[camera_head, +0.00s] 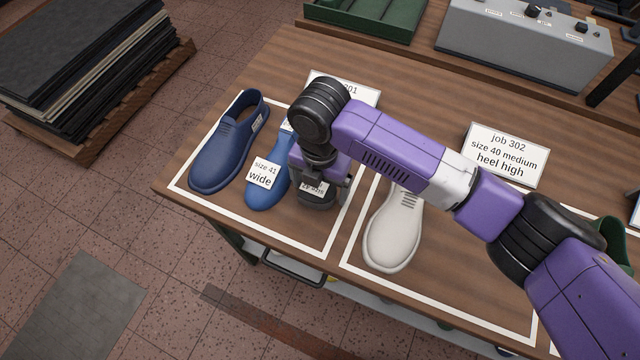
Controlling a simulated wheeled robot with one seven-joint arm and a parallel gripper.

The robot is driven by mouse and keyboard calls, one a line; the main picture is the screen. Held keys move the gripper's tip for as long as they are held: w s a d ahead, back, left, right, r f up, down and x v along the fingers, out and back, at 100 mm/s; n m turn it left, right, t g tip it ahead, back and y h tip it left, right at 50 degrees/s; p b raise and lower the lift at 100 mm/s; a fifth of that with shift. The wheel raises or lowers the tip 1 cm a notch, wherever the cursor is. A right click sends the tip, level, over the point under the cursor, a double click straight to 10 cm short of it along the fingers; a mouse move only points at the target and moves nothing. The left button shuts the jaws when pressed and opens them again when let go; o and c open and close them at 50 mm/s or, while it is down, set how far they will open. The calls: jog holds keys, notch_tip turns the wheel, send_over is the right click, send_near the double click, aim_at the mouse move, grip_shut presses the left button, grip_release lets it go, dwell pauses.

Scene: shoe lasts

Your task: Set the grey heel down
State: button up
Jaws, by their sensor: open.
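The grey heel (317,200), a small dark grey block with a partly covered white label, sits inside the left white outline on the wooden table (420,120). My gripper (322,184) points down right over it and is open. The gripper covers the heel's upper part, so I cannot tell whether the fingers touch it. Left of the heel lies a blue sole-shaped piece (268,195) with a tag reading "size 41 wide". A blue shoe (228,145) stands at the outline's left side.
A white shoe (393,235) stands in the right outline, partly under my arm. A card (505,153) reads "job 302 size 40 medium heel high". Another card (355,90) is half hidden. A green tray (370,18) and grey control box (525,40) are at the back.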

notch_tip(320, 180, up, 12)
jog(key=b, duration=0.2)
jog(key=shift+r, duration=0.15)
dwell(0.7)
